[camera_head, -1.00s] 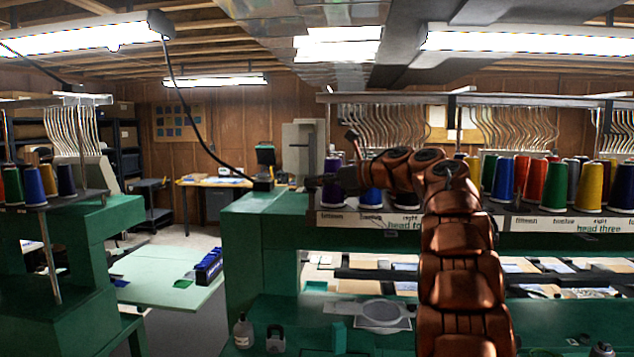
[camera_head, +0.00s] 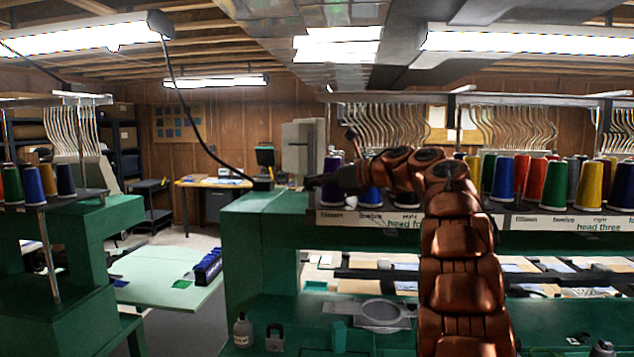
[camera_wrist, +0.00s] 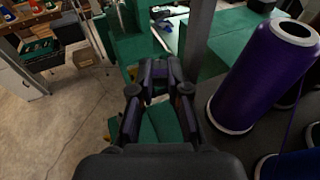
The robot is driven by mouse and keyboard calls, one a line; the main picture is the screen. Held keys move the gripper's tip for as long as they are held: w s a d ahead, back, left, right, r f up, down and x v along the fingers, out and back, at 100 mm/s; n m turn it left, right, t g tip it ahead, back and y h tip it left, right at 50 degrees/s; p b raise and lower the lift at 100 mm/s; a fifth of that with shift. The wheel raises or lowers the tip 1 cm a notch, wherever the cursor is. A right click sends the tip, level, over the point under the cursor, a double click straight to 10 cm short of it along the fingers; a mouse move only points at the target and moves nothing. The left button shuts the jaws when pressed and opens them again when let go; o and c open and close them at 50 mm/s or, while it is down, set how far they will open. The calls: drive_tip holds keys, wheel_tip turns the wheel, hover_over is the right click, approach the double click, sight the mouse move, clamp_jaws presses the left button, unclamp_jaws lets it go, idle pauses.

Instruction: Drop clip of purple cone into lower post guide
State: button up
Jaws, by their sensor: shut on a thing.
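The purple cone (camera_wrist: 266,75) stands large at the right of the wrist view, on a dark shelf, with a white rim at its top and base. In the head view the purple cone (camera_head: 332,166) is at the left end of the row, partly behind my arm. My gripper (camera_wrist: 158,64) is to the left of the cone and apart from it, its fingers close together at the tips. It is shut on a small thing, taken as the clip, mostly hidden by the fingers.
Blue cones (camera_head: 370,196) and other coloured cones stand close along the shelf to the right. The green machine body (camera_head: 262,215) is below my gripper. A pale green table (camera_head: 165,275) and open floor lie to the left.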

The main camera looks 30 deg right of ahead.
drive_tip(key=shift+f, duration=0.2)
drive_tip(key=o, duration=0.8)
drive_tip(key=shift+o, duration=0.2)
drive_tip(key=v, duration=1.2)
